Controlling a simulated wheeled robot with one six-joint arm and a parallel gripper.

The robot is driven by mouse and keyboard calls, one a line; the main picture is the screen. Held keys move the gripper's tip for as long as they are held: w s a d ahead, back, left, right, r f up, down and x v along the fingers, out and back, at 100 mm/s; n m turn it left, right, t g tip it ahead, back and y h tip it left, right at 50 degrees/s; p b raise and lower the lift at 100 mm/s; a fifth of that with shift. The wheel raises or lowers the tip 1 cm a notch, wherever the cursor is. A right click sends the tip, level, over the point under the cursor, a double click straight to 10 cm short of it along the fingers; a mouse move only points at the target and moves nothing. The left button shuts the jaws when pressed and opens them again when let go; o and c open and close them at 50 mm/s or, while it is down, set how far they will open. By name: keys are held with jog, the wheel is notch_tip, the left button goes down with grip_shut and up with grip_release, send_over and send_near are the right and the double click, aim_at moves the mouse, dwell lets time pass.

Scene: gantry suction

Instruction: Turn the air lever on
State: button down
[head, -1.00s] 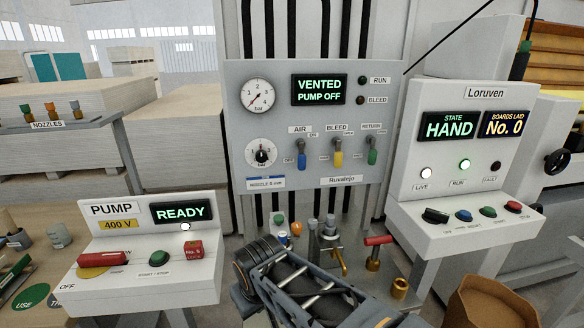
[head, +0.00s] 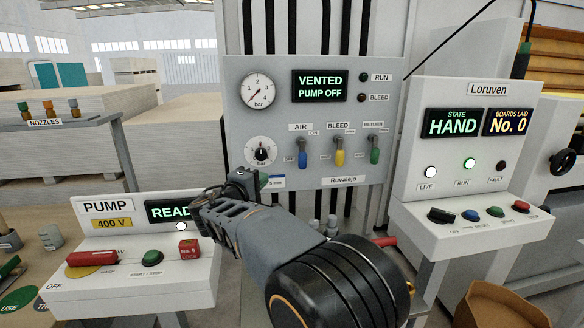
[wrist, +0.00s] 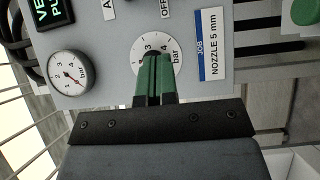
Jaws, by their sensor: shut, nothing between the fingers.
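The air lever (head: 302,157) has a blue handle and sits under the AIR label on the grey Ruvalejo panel (head: 350,190). Its handle hangs down, with OFF marked at its lower left and ON at its upper right. My gripper (head: 263,179) is in front of the panel, below and left of the lever and apart from it. In the wrist view, its green fingers (wrist: 154,62) are together and empty, in front of the regulator dial (wrist: 165,46). The lever is out of the wrist view; only part of its lettering shows at the top.
A yellow bleed lever (head: 340,157) and a green return lever (head: 375,154) stand to the right of the air lever. The panel display (head: 320,86) reads VENTED, PUMP OFF. My arm partly covers the pump box (head: 140,272). The Loruven console (head: 470,150) stands at the right.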

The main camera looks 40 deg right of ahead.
aim_at(302, 153)
jog(key=shift+d, duration=0.1)
jog(key=shift+s+d+p+x, duration=0.2)
jog(key=shift+s+p+x, duration=0.3)
jog(key=shift+x, duration=1.6)
jog(key=shift+s+d+p+x, duration=0.3)
jog(key=shift+p+x, duration=0.3)
jog(key=shift+x, duration=1.55)
jog(key=shift+s+d+p+x, duration=0.15)
jog(key=shift+s+p+x, duration=0.35)
jog(key=shift+x, duration=1.6)
jog(key=shift+d+f+n+b, duration=0.15)
jog(key=shift+n+b, duration=0.15)
jog(key=shift+b, duration=0.7)
